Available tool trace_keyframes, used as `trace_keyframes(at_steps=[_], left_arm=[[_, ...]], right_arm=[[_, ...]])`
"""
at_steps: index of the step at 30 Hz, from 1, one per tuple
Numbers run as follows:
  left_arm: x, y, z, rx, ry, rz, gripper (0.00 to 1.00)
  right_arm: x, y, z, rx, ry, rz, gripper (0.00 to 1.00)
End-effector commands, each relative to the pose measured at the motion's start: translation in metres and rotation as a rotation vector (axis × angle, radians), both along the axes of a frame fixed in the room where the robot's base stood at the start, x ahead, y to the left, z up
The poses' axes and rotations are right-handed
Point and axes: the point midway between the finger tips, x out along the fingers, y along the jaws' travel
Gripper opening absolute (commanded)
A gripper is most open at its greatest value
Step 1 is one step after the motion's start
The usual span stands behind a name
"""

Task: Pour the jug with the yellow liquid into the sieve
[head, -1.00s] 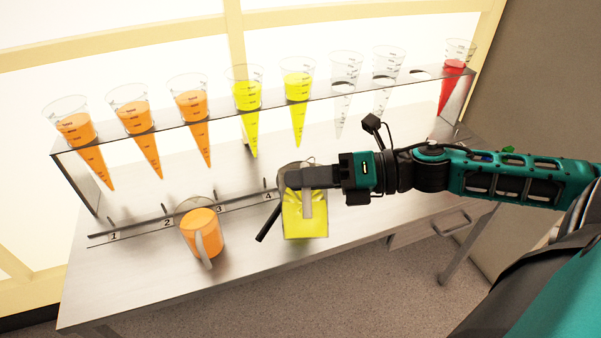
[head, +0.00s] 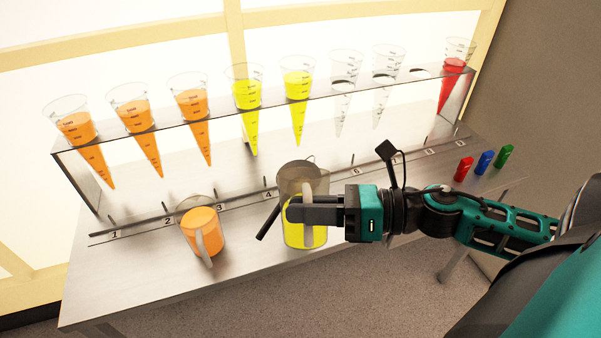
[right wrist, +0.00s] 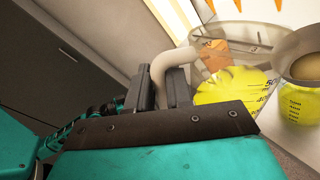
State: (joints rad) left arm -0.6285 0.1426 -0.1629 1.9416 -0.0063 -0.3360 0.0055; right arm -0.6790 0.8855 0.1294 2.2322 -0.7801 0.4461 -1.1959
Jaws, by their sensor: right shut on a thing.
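The clear jug with yellow liquid (head: 318,238) is near the middle of the bench in the head view, roughly upright. My right gripper (head: 292,212) is shut on its pale handle. In the right wrist view the sieve (right wrist: 302,42) sits over a vessel with yellow liquid (right wrist: 305,105). The jug hides most of that vessel in the head view. My left gripper is not in view.
A jug of orange liquid (head: 201,228) stands to the left. Behind, a rack (head: 320,92) holds orange, yellow, clear and red cones. Red (head: 464,169), blue (head: 485,162) and green (head: 504,155) small items lie at the right. The bench's front left is clear.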

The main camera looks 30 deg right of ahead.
Motion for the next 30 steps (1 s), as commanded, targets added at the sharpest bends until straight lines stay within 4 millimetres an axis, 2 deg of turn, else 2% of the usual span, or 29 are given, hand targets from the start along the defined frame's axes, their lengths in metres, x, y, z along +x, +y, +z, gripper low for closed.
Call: trace_keyframes(at_steps=[6, 14, 21, 30], left_arm=[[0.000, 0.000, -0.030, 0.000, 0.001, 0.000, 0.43], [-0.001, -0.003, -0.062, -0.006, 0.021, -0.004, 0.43], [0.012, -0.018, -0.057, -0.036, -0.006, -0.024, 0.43], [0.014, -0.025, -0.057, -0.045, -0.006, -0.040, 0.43]], right_arm=[[-0.021, 0.012, -0.020, -0.094, -0.171, -0.004, 0.00], [-0.035, 0.021, -0.035, -0.181, -0.320, -0.003, 0.00], [-0.042, 0.024, -0.044, -0.236, -0.412, -0.003, 0.00], [-0.046, 0.027, -0.047, -0.265, -0.459, -0.002, 0.00]])
